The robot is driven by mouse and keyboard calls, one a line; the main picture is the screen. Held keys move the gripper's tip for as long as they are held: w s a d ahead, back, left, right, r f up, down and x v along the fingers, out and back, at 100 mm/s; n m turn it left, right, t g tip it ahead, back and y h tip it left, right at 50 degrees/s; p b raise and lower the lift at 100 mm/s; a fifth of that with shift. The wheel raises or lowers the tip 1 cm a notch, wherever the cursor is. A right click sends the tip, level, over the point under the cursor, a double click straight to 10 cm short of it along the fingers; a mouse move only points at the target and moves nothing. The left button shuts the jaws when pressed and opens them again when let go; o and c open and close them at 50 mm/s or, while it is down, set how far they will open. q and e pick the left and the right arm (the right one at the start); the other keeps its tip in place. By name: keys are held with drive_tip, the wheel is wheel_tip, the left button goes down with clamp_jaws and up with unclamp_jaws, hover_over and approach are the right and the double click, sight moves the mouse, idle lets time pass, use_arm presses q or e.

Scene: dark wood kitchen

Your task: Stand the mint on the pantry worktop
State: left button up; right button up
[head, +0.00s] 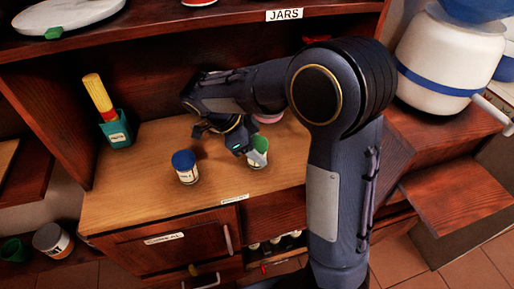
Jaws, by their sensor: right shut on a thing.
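The pantry worktop (140,190) is a light wood surface below the JARS shelf. A small pale jar with a green top (260,152), which I take as the mint, is at the worktop's middle right; its label is not readable. My right gripper (245,150) reaches down from the arm and is shut on this jar from its left side. The jar looks nearly upright, at or just above the worktop; I cannot tell whether its base touches. Part of it is hidden by the fingers. My left gripper is not in view.
A blue-lidded jar (185,167) stands left of the gripper. A green box with a yellow-handled item (112,125) is at the back left. A pink-topped thing (268,117) is partly hidden behind my arm. The worktop's front left is clear.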

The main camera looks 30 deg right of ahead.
drive_tip(key=o, duration=1.1)
drive_tip(key=shift+f, duration=0.1)
drive_tip(key=shift+o, duration=0.2)
drive_tip(key=shift+a+r, duration=0.1)
drive_tip(key=shift+r, duration=0.25)
drive_tip(key=p+v, duration=0.1)
drive_tip(key=v, duration=0.6)
